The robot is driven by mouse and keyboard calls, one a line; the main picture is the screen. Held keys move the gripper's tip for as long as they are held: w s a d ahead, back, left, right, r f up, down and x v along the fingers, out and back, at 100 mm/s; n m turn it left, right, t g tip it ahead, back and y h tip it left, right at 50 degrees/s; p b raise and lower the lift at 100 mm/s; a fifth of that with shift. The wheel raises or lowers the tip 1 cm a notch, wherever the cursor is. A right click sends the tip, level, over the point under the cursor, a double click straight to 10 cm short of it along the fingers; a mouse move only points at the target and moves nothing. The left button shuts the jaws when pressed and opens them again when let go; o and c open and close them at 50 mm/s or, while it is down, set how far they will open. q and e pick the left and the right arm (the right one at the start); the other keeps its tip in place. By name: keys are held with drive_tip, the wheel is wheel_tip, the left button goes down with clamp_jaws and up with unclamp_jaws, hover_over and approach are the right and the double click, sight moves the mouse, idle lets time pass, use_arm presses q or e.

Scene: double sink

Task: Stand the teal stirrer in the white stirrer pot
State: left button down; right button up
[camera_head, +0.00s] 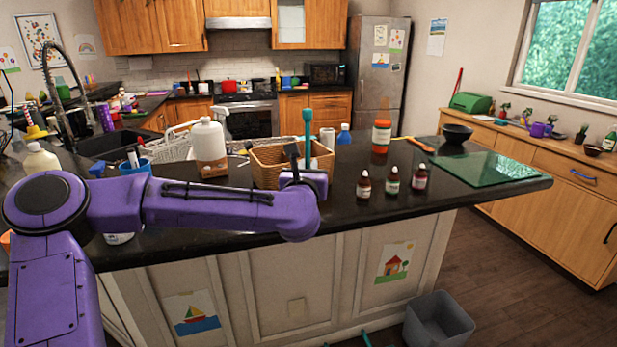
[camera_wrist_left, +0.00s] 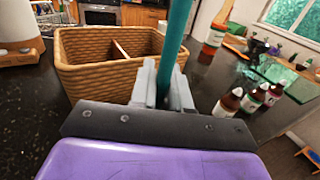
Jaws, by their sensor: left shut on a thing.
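The teal stirrer (camera_head: 307,126) stands roughly upright above the counter, its wider end at the top. My left gripper (camera_head: 303,168) is shut on it. In the left wrist view, the grey fingers (camera_wrist_left: 162,88) close around the stirrer's shaft (camera_wrist_left: 174,45), which tilts slightly and runs out of the top of the picture. The gripper is at the near right side of the wicker basket. A small white upright container (camera_head: 327,138) shows behind the basket, partly hidden; I cannot tell for certain whether it is the stirrer pot. My right gripper is not in view.
The divided wicker basket (camera_head: 268,160) is close beside the gripper. A large white bottle (camera_head: 208,146) stands left of it. Several brown bottles (camera_head: 392,181), an orange-lidded jar (camera_head: 381,136), a glass board (camera_head: 485,168) and a dark bowl (camera_head: 457,133) stand to the right.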

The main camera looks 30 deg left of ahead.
use_arm(q)
drive_tip(key=f, duration=0.4)
drive_tip(key=shift+w+a+f, duration=0.1)
drive_tip(key=shift+w+a, duration=0.1)
drive_tip(key=shift+w, duration=0.15)
drive_tip(key=shift+f, duration=0.15)
drive_tip(key=c, duration=1.1)
unclamp_jaws()
